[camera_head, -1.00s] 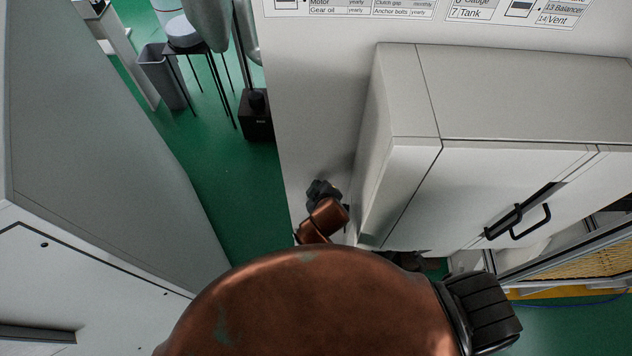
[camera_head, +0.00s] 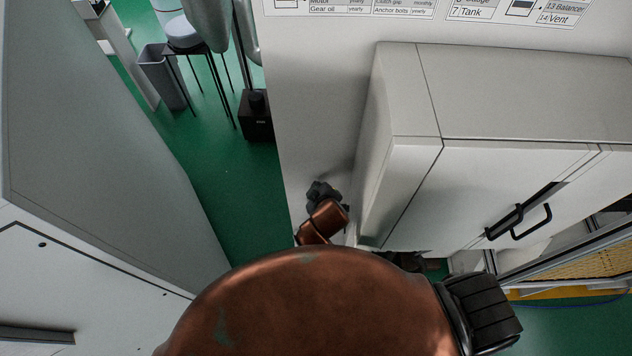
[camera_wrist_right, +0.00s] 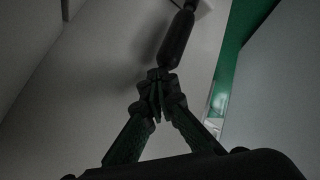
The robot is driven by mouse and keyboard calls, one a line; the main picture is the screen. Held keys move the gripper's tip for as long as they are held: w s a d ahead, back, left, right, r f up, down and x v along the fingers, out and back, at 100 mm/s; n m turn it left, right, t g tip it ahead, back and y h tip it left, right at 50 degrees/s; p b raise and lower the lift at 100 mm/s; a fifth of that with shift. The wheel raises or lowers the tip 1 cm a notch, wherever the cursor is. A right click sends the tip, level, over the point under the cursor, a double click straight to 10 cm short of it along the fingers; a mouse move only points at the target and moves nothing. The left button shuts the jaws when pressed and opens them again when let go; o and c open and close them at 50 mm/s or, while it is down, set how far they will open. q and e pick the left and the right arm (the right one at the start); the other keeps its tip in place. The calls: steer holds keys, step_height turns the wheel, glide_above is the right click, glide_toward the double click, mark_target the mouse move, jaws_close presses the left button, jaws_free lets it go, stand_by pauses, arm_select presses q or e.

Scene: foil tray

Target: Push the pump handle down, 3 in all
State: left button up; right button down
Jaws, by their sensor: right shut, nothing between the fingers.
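A dark rod with a thick rounded grip, which looks like the pump handle (camera_wrist_right: 177,40), slants down from the top of the right wrist view. My right gripper (camera_wrist_right: 157,84) is shut and empty, its fingertips at the near end of that grip. I cannot tell whether they touch. In the head view my right gripper (camera_head: 322,192) is a small dark shape beyond a copper link of mine, beside the white wall. I cannot make out the handle there. My left gripper is not in view.
A white cabinet (camera_head: 520,95) with a black handle (camera_head: 530,222) stands right of the gripper. A grey cabinet (camera_head: 90,130) fills the left. Green floor (camera_head: 215,170) shows between. A bin (camera_head: 163,75) and a stool (camera_head: 184,35) stand at the back.

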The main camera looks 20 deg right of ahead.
steer(key=shift+f, duration=0.1)
steer(key=shift+r+p, duration=1.5)
steer(key=shift+r, duration=1.55)
steer(key=shift+r, duration=2.5)
